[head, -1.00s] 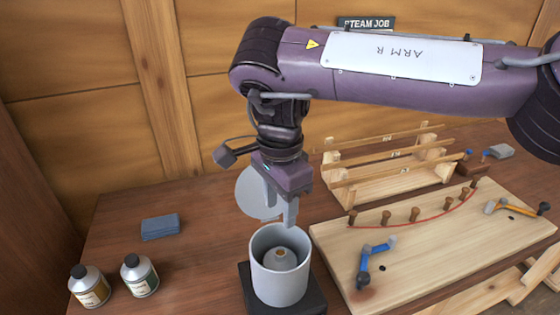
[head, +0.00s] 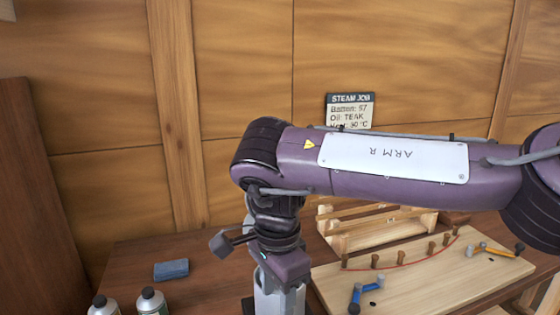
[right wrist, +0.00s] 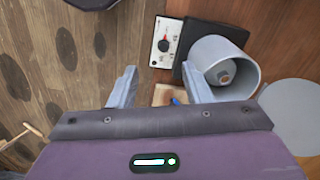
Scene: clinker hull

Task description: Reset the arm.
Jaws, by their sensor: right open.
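My right arm (head: 400,158), purple with a plate reading ARM R, crosses the head view from the right. Its gripper (head: 278,298) points down at the lower edge, where the finger ends are hard to tell from the grey pot behind. In the right wrist view the two grey fingers (right wrist: 160,80) are spread apart, with nothing seen between them. The open grey pot (right wrist: 250,72), with a rounded piece inside, stands on a dark base (right wrist: 190,66) just right of the fingers; the right finger overlaps its edge in the picture. My left gripper is not in view.
A wooden board (head: 420,278) with pegs, a red line and clamps lies right of the gripper; a batten rack (head: 365,228) stands behind. A blue block (head: 171,269) and two bottles (head: 152,302) are at left. A grey disc (right wrist: 295,108) lies beside the pot.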

